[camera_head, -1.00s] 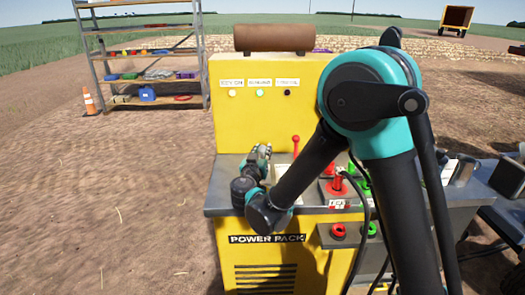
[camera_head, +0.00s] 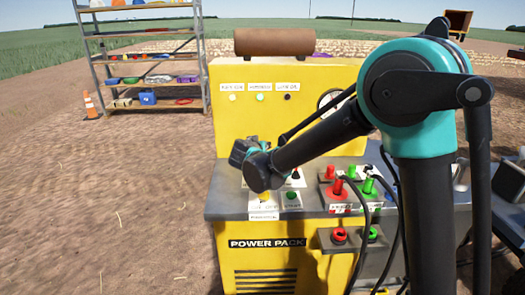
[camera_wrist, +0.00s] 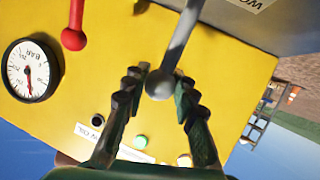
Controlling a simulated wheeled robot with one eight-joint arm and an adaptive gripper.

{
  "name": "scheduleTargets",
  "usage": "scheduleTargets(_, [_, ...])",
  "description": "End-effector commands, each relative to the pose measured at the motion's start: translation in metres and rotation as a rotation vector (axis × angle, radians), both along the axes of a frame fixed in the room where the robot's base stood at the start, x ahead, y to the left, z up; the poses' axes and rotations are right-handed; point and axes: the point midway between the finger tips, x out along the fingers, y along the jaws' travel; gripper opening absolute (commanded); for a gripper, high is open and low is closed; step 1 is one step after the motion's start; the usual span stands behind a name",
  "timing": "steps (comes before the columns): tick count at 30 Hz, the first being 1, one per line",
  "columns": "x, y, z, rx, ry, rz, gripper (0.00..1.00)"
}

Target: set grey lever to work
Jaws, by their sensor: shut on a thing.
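The grey lever (camera_wrist: 182,38) comes down from the top of the wrist view and ends in a round grey knob (camera_wrist: 160,85). My gripper (camera_wrist: 161,80) has one finger on each side of that knob and is shut on it. In the head view my wrist is over the left part of the power pack's grey top (camera_head: 225,200). It hides the grey lever and most of my fingers there.
A red-knobbed lever (camera_wrist: 73,38) and a pressure gauge (camera_wrist: 31,70) are beside the grey lever. The yellow panel (camera_head: 285,130) rises close behind. Red and green hose couplings (camera_head: 341,186) with black hoses are at right. A shelf rack (camera_head: 145,60) stands far off.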

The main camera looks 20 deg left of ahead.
Motion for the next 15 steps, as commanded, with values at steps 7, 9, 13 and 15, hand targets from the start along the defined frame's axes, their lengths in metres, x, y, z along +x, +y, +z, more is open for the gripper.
scheduleTargets(7, [0.018,0.008,-0.003,-0.041,0.098,0.0,0.0])
scheduleTargets(9, [0.021,0.009,-0.004,-0.041,0.097,-0.001,0.0])
scheduleTargets(13, [0.025,0.01,-0.005,-0.041,0.096,0.0,0.0])
scheduleTargets(15, [0.026,0.011,-0.006,-0.041,0.096,0.001,0.0])
